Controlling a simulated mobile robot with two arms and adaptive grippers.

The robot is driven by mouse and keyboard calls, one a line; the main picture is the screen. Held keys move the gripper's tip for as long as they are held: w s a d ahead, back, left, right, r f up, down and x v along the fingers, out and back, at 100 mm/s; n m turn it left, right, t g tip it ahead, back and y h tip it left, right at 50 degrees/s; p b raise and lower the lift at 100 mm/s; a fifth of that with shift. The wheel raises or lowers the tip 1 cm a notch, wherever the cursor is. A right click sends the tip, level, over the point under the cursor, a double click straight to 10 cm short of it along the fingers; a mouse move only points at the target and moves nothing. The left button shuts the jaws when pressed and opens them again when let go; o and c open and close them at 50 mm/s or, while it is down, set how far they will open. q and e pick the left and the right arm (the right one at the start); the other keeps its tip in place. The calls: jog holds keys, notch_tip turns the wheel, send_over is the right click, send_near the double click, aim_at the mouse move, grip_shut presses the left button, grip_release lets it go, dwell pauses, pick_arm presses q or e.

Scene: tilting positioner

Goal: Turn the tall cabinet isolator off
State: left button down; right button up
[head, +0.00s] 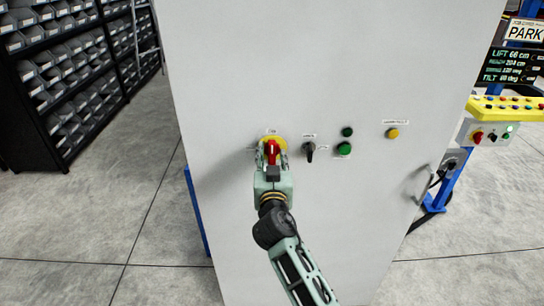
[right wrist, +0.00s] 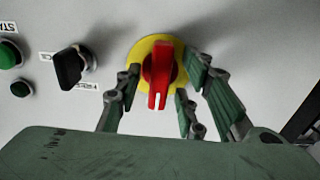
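The tall grey cabinet (head: 330,60) fills the middle of the head view. Its isolator is a red handle on a yellow round plate (head: 272,151), with the handle standing upright in that view. In the right wrist view the red handle (right wrist: 158,75) lies between my right gripper's (right wrist: 158,88) two green fingers. The fingers are open, one on each side, with gaps to the handle. In the head view my right gripper (head: 272,165) is in front of the isolator and covers its lower part. My left gripper is not in view.
A black selector switch (head: 309,149), green buttons (head: 344,149) and a yellow lamp (head: 392,133) sit to the right of the isolator. A cabinet handle (head: 421,185) juts out at the right. Shelves of bins (head: 60,80) stand at left; a yellow control panel (head: 508,108) is at right.

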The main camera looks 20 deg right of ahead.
jog(key=c, duration=0.7)
grip_shut()
